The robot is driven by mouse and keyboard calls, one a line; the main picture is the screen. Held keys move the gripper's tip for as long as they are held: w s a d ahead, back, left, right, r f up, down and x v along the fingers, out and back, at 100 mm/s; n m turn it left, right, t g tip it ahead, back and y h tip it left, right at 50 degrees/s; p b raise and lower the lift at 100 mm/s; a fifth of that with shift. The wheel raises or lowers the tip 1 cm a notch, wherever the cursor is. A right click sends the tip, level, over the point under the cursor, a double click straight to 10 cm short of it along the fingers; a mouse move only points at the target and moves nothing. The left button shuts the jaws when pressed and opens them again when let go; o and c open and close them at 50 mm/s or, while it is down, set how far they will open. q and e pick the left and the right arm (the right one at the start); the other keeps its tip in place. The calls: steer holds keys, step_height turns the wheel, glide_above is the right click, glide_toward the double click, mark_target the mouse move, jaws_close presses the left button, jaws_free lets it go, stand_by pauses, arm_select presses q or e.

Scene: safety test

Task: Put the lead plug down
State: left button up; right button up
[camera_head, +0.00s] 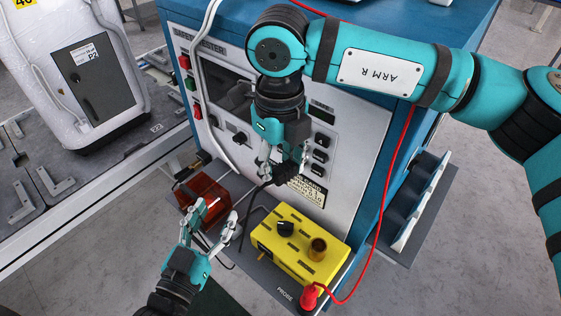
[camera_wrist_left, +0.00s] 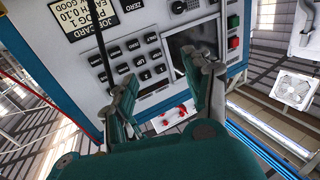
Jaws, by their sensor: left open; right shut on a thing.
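My right gripper (camera_head: 272,178) is in front of the tester's white panel, shut on a dark thing that looks like the black lead plug (camera_head: 258,184). The plug is mostly hidden by the fingers, and I cannot tell whether it touches anything below. My left gripper (camera_head: 218,222) is open and empty, low over the grey shelf (camera_head: 262,272) beside the dark red box (camera_head: 208,200). The left wrist view shows its two spread fingers (camera_wrist_left: 165,95) with the tester panel beyond. A thin black lead (camera_wrist_left: 102,50) runs in front of the panel there.
A yellow box (camera_head: 290,240) with a black knob and a brown socket stands on the shelf. A red plug (camera_head: 308,297) with a red cable is at its front corner. The safety tester (camera_head: 350,150) rises behind. A white appliance (camera_head: 80,75) stands on the left conveyor.

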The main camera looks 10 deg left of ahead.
arm_select(q)
steer(key=shift+s+d+f+m+g+h, duration=0.1)
steer(key=shift+s+f+m+g+h, duration=0.5)
steer(key=shift+m+h, duration=0.8)
steer(key=shift+s+d+f+m+g+h, duration=0.1)
steer(key=shift+s+f+m+g+h, duration=0.2)
steer(key=shift+m+g+h, duration=1.1)
steer(key=shift+s+d+f+m+g+h, duration=0.1)
steer(key=shift+s+f+m+g+h, duration=0.45)
steer(key=shift+h, duration=1.45)
steer(key=shift+w+t, duration=0.15)
steer(key=shift+t, duration=0.1)
